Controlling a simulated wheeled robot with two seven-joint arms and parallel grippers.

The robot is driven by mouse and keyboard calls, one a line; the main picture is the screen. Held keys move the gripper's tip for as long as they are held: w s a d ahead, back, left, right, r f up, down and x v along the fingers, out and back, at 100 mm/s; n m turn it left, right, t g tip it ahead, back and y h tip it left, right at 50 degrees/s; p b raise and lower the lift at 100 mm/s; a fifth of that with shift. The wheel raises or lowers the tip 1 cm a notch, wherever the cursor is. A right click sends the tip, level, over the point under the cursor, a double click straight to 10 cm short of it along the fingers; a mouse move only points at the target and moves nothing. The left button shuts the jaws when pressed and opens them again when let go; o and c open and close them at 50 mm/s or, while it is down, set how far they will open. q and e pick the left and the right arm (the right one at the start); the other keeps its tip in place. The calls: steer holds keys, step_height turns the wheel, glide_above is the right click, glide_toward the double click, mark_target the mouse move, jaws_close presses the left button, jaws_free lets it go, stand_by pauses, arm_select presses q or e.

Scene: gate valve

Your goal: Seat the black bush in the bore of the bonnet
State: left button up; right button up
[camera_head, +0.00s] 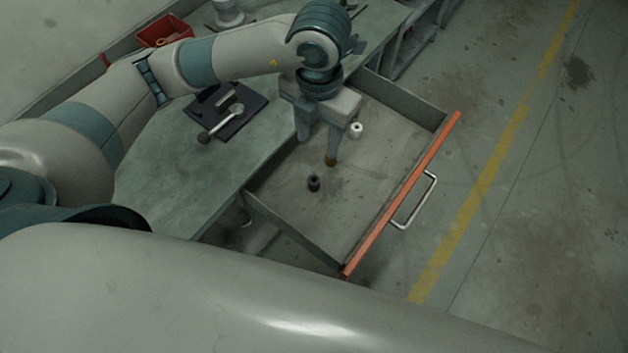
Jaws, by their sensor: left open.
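The black bush (314,183) stands in the open drawer (378,185), on its bare floor toward the near side. My left gripper (318,148) is over the drawer, pointing down, with its fingers apart and nothing seen between them. It is beyond the black bush in the picture and apart from it. A grey flanged part (229,12) stands on the far bench at the top edge; I cannot tell whether it is the bonnet, and no bore shows. My right gripper is not in view.
The drawer has an orange front (405,195) and raised walls. The bench (190,175) bears a dark mat with tools (233,118) and a red bin (163,31).

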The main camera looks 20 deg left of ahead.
arm_select(q)
steer(key=p, duration=0.3)
glide_above(314, 180)
steer(key=f, duration=1)
steer(key=shift+d+f, duration=0.15)
steer(key=shift+d, duration=0.15)
steer(key=shift+w+f, duration=0.1)
steer(key=shift+f, duration=0.4)
steer(key=shift+a+f+p, duration=0.15)
steer(key=shift+f+p, duration=0.3)
steer(key=shift+p, duration=0.15)
steer(key=f, duration=0.1)
steer(key=f+p, duration=0.1)
steer(key=f, duration=0.1)
steer(key=shift+a+p, duration=0.2)
steer(key=shift+p, duration=0.1)
steer(key=shift+f, duration=0.65)
jaws_close()
